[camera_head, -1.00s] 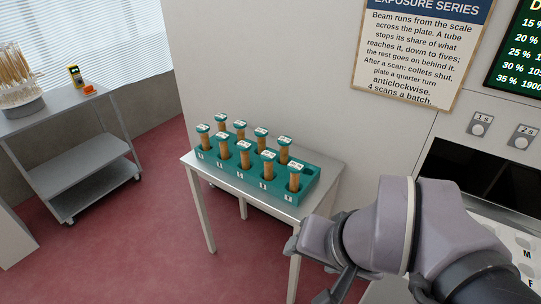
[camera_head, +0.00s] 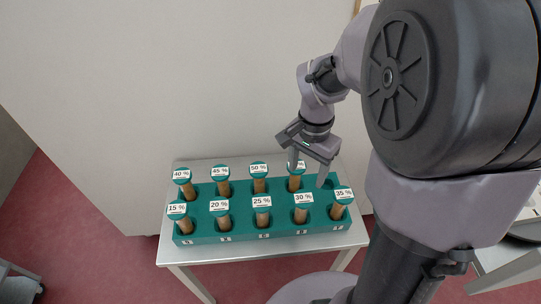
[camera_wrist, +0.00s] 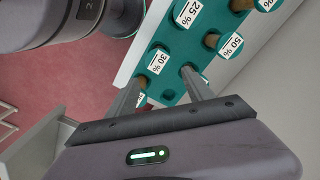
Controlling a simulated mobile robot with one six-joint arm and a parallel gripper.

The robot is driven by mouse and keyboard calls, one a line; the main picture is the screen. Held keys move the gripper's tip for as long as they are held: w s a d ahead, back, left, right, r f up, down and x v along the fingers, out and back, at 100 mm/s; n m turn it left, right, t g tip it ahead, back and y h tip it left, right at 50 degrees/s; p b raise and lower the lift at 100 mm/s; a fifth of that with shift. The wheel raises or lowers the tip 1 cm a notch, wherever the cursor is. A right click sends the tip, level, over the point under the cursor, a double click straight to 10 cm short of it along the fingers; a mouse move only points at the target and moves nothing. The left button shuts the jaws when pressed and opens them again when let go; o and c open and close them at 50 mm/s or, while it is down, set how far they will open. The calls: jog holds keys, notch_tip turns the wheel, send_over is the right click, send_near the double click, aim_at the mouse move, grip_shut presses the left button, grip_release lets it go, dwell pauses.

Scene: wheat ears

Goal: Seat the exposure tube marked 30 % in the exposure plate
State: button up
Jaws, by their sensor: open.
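The tube marked 30 % (camera_head: 301,214) stands upright in the front row of a green rack (camera_head: 206,238), second from the right. It has a green cap with a white label and a brown body. In the wrist view the 30 % tube (camera_wrist: 157,62) shows just beyond and between my fingertips. My gripper (camera_head: 307,172) is open and empty above the rack's right part, near the back-row tube whose label it partly hides. My gripper also shows in the wrist view (camera_wrist: 160,76) with its fingers apart. The exposure plate is not in view.
The 25 % tube (camera_head: 262,214) and 35 % tube (camera_head: 338,208) flank the 30 % tube. The 50 % tube (camera_head: 259,182) stands in the back row. The rack fills most of a small grey table (camera_head: 190,255) against a pale wall.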

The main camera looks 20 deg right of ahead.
aim_at(304, 198)
jog(key=f+b, duration=0.1)
jog(key=f, duration=0.2)
jog(key=f+b, duration=0.1)
jog(key=f, duration=0.3)
jog(key=f+b, duration=0.1)
jog(key=f, duration=0.2)
jog(key=shift+s+d+f+b, duration=0.15)
jog(key=shift+s+d+b, duration=0.1)
jog(key=shift+b, duration=0.15)
notch_tip(304, 198, down, 5)
jog(key=b, duration=0.3)
jog(key=shift+f, duration=0.2)
jog(key=shift+w+r, duration=0.1)
jog(key=shift+r, duration=0.05)
jog(key=c, duration=1.2)
notch_tip(304, 198, up, 10)
jog(key=p, duration=0.5)
jog(key=shift+r, duration=0.1)
jog(key=shift+a, duration=0.1)
